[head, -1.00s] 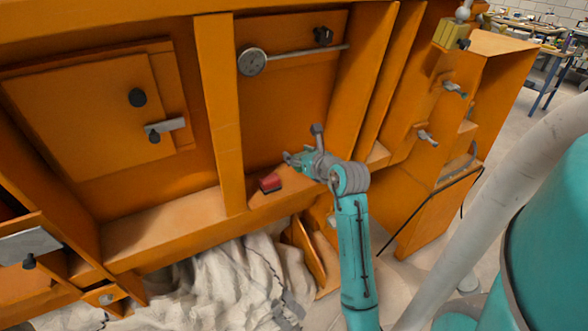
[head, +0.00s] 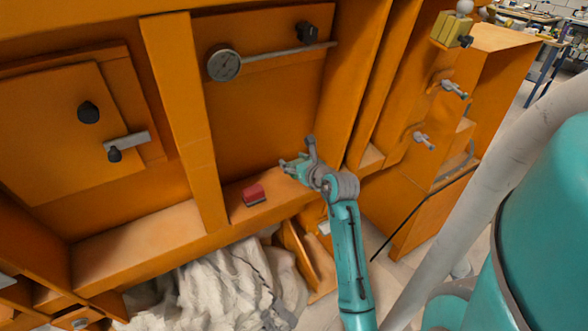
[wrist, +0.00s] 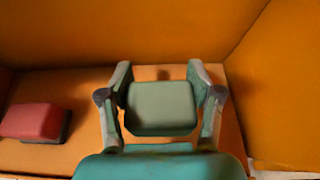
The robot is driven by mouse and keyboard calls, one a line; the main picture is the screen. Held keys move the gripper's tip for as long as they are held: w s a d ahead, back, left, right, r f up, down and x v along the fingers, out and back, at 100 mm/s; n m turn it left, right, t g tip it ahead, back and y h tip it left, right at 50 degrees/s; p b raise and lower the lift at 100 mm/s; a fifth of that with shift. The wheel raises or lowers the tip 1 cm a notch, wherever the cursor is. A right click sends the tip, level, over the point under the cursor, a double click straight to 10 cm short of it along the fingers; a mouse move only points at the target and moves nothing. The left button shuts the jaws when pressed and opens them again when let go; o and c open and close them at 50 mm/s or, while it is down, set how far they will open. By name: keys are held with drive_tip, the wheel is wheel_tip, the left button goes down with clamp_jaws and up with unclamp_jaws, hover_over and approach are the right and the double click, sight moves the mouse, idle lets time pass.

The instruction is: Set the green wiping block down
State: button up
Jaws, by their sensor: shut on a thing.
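The green wiping block (wrist: 162,106) is a pale green rounded block in the wrist view. It sits between the two fingers of my gripper (wrist: 160,98), which is shut on it. The block is over or on the orange ledge (wrist: 88,85); I cannot tell if it touches. In the head view my gripper (head: 296,168) is at the ledge, in front of the orange back panel, and the block is hard to make out there.
A red block (head: 254,195) with a dark base lies on the ledge left of my gripper; it also shows in the wrist view (wrist: 33,121). An orange side wall (wrist: 280,80) stands to the right. A dial gauge (head: 224,64) hangs above. Grey-white cloth (head: 205,292) lies below the ledge.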

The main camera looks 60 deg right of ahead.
drive_tip(key=shift+f, duration=1.45)
drive_tip(key=o, duration=1.1)
drive_tip(key=shift+f, duration=0.1)
